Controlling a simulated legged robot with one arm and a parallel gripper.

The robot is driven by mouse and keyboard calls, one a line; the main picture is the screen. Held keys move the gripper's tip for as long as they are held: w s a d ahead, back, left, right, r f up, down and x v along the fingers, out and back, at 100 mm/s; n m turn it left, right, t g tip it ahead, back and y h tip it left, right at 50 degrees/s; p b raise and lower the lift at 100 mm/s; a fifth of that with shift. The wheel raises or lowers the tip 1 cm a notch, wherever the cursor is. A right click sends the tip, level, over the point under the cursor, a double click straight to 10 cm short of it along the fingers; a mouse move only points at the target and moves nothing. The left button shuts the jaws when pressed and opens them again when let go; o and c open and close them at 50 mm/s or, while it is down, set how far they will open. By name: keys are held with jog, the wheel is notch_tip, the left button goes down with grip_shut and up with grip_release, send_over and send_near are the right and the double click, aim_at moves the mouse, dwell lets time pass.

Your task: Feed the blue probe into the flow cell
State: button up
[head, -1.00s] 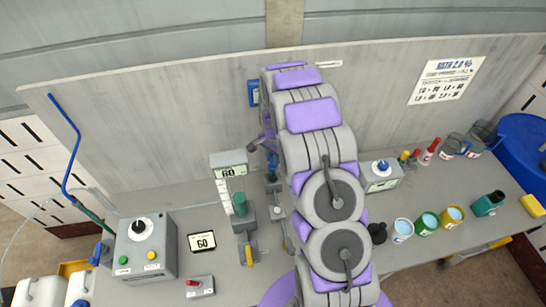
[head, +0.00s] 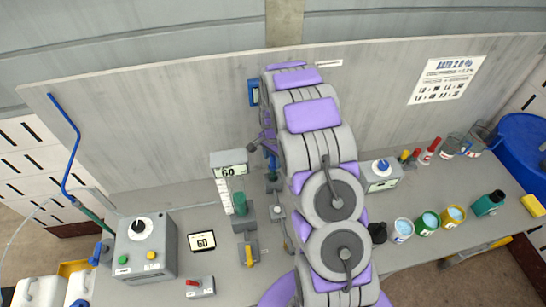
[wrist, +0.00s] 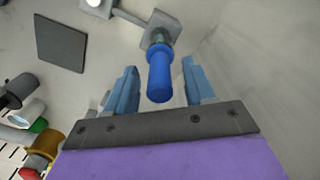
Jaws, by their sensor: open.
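In the wrist view, a blue cylinder, apparently the blue probe (wrist: 160,82), has its far end at a grey block (wrist: 160,30). My gripper (wrist: 159,66) is open, with one blue finger on each side of the cylinder. Gaps show between the cylinder and both fingers, so it is not gripped. In the head view my gripper (head: 264,144) is small and partly hidden by my arm, above a small post with blue parts (head: 273,168). I cannot tell for sure which fixture is the flow cell; a grey stand with a green cylinder (head: 240,204) is left of my arm.
A control box (head: 146,250), a small display (head: 202,241) and a red-switch box (head: 200,287) stand on the left of the bench. Several cups, including a white one (head: 402,231), stand at right. The back panel (head: 160,130) rises close behind my gripper.

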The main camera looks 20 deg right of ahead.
notch_tip(320, 180, up, 17)
jog(key=shift+r+b, duration=0.15)
jog(key=shift+b, duration=0.3)
dwell(0.6)
